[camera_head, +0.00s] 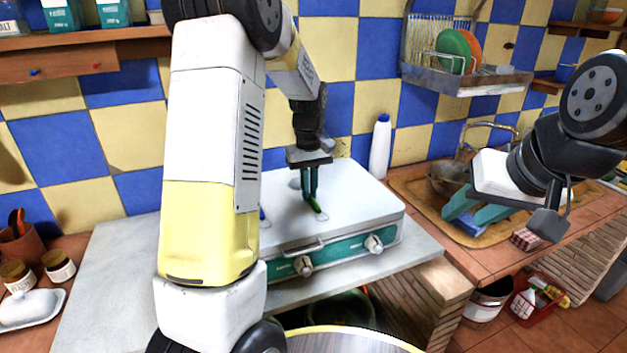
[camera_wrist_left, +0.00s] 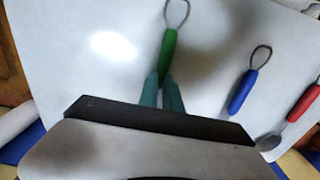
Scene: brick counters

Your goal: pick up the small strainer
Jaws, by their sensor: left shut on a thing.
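A green-handled utensil with a thin wire loop at one end (camera_wrist_left: 168,45) lies between my left gripper's fingers over the white surface. My left gripper (camera_head: 310,198) is shut on its green handle; the fingers also show in the left wrist view (camera_wrist_left: 161,92). In the head view only a small green tip (camera_head: 316,207) shows at the fingers. I cannot tell whether this utensil is the small strainer. A blue-handled utensil with a wire loop (camera_wrist_left: 243,92) lies to its right, and a red-handled one (camera_wrist_left: 304,103) further right. My right gripper (camera_head: 462,211) is open, its teal fingers apart near the sink.
The white-topped stove (camera_head: 365,205) with teal front and knobs is under my left gripper. A white bottle (camera_head: 380,147) stands behind it. A dish rack (camera_head: 465,78) hangs on the wall. A white butter dish (camera_head: 30,307) and jars are at the far left.

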